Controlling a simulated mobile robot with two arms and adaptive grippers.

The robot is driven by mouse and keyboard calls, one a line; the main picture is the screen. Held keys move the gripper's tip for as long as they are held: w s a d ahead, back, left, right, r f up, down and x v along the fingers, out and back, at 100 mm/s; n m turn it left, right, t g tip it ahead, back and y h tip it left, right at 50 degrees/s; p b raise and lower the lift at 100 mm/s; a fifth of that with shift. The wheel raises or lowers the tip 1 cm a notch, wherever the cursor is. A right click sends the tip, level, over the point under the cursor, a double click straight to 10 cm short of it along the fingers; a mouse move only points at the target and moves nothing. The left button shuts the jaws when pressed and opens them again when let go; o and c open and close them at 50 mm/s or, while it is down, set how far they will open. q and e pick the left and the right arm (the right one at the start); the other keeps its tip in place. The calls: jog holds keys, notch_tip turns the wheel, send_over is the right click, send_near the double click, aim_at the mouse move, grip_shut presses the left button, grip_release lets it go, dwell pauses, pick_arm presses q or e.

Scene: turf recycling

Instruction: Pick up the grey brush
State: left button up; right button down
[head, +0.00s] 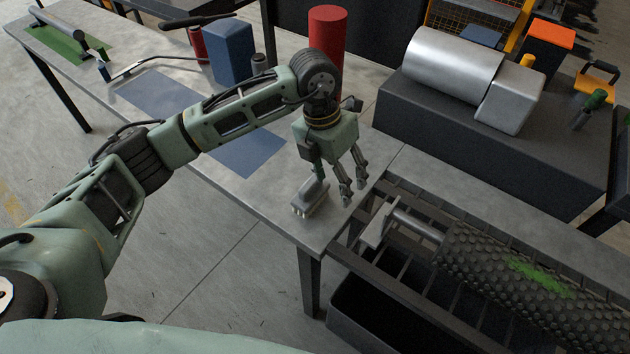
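The grey brush (311,198) lies on the near right end of the grey metal table (282,205), with pale bristles showing at its lower edge. My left gripper (338,187) points down right beside and partly above it. Its grey fingers are spread apart on the right of the brush, and a green part reaches down to the brush's upper end. I cannot tell whether the gripper touches the brush. No grip around the brush shows. My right gripper is out of view.
A red cylinder (327,35) and a blue box (228,52) stand behind my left arm. A blue mat (245,147) lies on the table. To the right are a slatted frame with a studded black roller (520,283) and a dark block bearing a silver motor (452,67).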

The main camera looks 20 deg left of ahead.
aim_at(310, 183)
pick_arm(q)
jog(key=a, duration=0.1)
jog(key=w+a+y, duration=0.1)
jog(key=a, duration=0.1)
jog(key=a+r+y, duration=0.1)
jog(key=a, duration=0.1)
jog(key=shift+w+n, duration=0.3)
jog(key=shift+w, duration=0.1)
jog(key=shift+a, duration=0.2)
jog(key=f, duration=0.2)
jog(key=f+p, duration=0.1)
jog(key=f, duration=0.1)
jog(key=s+f+p, duration=0.1)
jog(key=f, duration=0.1)
jog(key=shift+a+f, duration=0.15)
jog(key=shift+a, duration=0.1)
jog(key=shift+f+p, duration=0.3)
jog(key=shift+f, duration=0.2)
jog(key=shift+c, duration=0.8)
jog(key=c, duration=1.2)
